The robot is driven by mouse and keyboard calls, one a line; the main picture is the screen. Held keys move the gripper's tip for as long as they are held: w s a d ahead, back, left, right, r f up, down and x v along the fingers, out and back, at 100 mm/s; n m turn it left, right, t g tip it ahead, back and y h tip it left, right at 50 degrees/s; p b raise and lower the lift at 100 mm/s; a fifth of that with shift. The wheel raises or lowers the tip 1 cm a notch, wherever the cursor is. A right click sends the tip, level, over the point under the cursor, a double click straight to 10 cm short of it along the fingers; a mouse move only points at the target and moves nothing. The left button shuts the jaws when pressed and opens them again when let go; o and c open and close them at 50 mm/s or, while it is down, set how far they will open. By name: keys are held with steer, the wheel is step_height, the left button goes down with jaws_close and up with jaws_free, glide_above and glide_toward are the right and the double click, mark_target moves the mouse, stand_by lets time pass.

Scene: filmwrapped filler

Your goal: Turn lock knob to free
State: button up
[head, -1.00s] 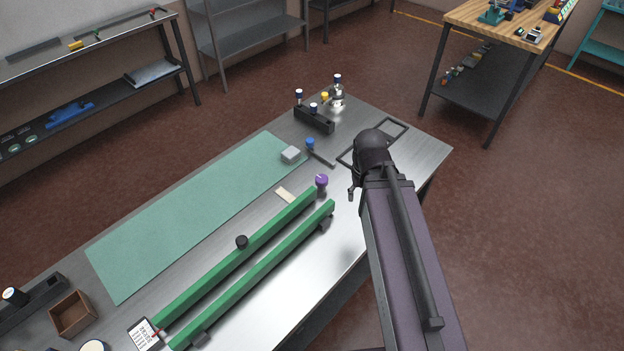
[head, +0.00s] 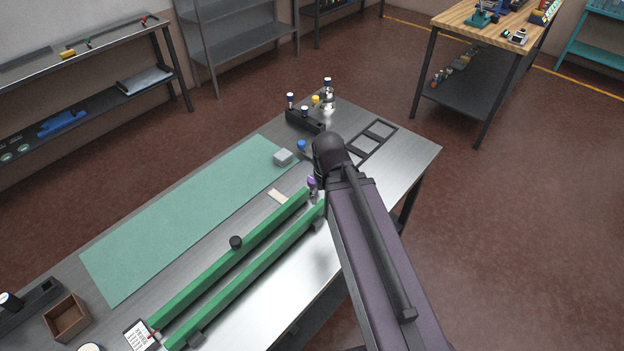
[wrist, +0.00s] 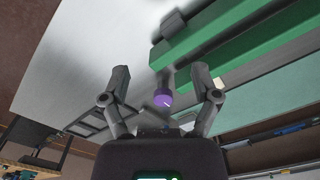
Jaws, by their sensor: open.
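A purple knob (head: 311,183) with a grey stem stands at the far end of the green rails (head: 215,262), half covered by my arm in the head view. In the wrist view, the knob (wrist: 163,99) shows a short white mark on its face. It lies between the two fingers of my gripper (wrist: 160,82) in the picture. The fingers are spread open and appear not to touch the knob; the depth gap is hard to judge. The gripper itself is hidden behind my arm in the head view.
A green mat (head: 180,225) covers the rear of the metal table. A grey block (head: 283,157), a blue-topped handle (head: 301,145), a dark holder with bottles (head: 304,121) and a black frame (head: 372,138) are near the far end. A wooden box (head: 67,318) is at lower left.

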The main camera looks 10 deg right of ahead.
steer(key=w+r+m+p, duration=0.4)
steer(key=w+m, duration=0.8)
steer(key=w, duration=0.4)
steer(key=shift+d+m, duration=0.15)
steer(key=shift+m, duration=0.15)
step_height(320, 180, down, 14)
steer(key=b, duration=1.3)
steer(key=shift+r+b, duration=0.15)
steer(key=shift+b, duration=0.2)
